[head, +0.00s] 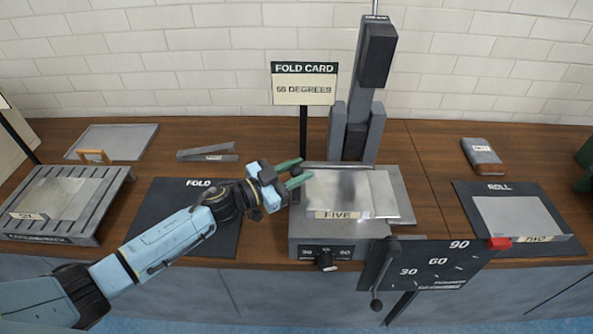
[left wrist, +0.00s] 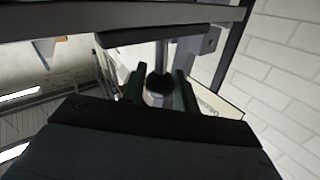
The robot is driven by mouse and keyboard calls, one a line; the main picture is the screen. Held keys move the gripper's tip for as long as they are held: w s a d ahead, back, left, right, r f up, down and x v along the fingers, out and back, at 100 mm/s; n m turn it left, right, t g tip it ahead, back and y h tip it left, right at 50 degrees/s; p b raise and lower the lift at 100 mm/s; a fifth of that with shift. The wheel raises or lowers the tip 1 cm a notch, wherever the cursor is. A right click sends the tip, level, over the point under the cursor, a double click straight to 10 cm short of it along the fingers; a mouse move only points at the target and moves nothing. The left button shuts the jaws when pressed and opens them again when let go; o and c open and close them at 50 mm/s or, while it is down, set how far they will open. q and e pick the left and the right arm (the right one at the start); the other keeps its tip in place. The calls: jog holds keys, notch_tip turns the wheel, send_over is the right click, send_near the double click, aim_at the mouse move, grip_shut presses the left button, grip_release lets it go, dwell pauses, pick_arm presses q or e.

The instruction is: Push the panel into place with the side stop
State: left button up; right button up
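The panel is a shiny metal sheet labelled FIVE (head: 345,188), lying flat on the bed of the grey folding machine (head: 310,235). A small dark knob (head: 297,170) at the bed's left edge appears to be the side stop's handle. My left gripper (head: 295,173) reaches it from the left, its green fingers apart, one on either side of the knob. In the left wrist view the dark round knob (left wrist: 159,84) sits between the two fingers; contact cannot be made out. My right gripper is not in view.
An angle dial plate (head: 435,267) with a red tip juts out at the machine's front right. A sign post (head: 303,130) and a tall press column (head: 365,90) stand behind the bed. A FOLD mat (head: 185,240) lies under my left arm; a ROLL mat (head: 465,200) lies right.

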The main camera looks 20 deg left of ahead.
pick_arm(q)
grip_shut()
jog(key=shift+w+d+p, duration=0.25)
jog(key=shift+d, duration=0.6)
jog(key=shift+w+d+p, duration=0.2)
jog(key=shift+d, duration=0.65)
jog(key=o, duration=0.8)
grip_release()
jog(key=shift+d, duration=0.15)
jog(key=shift+c, duration=0.2)
jog(key=v, duration=1.3)
jog(key=shift+a, duration=0.2)
